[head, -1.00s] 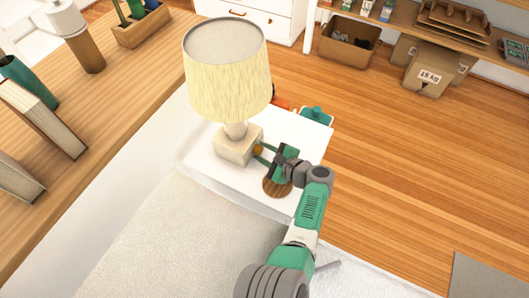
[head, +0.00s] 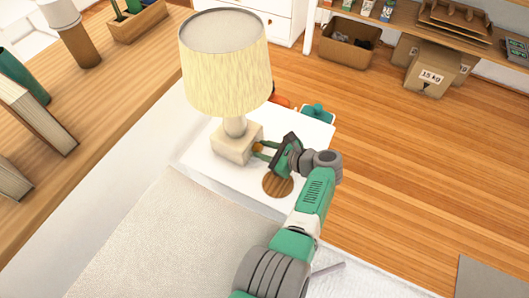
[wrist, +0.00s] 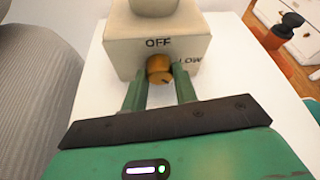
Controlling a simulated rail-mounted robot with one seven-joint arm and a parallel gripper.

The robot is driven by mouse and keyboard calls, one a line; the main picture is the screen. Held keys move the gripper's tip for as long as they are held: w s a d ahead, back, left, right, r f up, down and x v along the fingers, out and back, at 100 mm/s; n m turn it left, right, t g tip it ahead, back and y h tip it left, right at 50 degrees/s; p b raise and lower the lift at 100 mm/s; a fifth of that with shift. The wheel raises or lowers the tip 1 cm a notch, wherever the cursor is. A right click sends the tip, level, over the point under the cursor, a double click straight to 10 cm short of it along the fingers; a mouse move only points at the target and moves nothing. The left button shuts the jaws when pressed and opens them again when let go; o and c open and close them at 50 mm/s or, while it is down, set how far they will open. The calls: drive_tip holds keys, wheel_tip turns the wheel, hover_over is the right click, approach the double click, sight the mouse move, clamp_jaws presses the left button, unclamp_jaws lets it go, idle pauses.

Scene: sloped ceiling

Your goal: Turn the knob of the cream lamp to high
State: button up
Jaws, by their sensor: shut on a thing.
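The cream lamp (head: 227,75) stands upright on a white bedside table (head: 200,172), with a pale pleated shade and a square cream base (head: 229,147). The wrist view shows the base (wrist: 125,50) with OFF printed above its brown-gold knob (wrist: 159,66) and LOW to the right. No HIGH label is visible, and I cannot tell the knob's exact setting. My gripper (head: 262,150) reaches the base from the right. Its green fingers (wrist: 160,76) are shut on the knob, one on each side.
A round wooden coaster (head: 277,185) lies on the table just below my gripper. A teal object (head: 317,114) is beyond the table's far corner. The bed (head: 150,230) is in front, and a wooden shelf (head: 120,75) runs along the left. Open wooden floor lies right.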

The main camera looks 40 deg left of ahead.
drive_tip(key=shift+m+g+b, duration=0.3)
drive_tip(key=shift+m+b, duration=0.05)
drive_tip(key=shift+m, duration=0.15)
idle(0.3)
drive_tip(key=o, duration=1)
drive_tip(key=shift+c, duration=0.2)
drive_tip(key=shift+w+d+r, duration=0.1)
drive_tip(key=shift+d+r, duration=0.1)
drive_tip(key=shift+d, duration=0.05)
drive_tip(key=p+v, duration=0.2)
drive_tip(key=v, duration=0.5)
drive_tip(key=shift+d, duration=0.1)
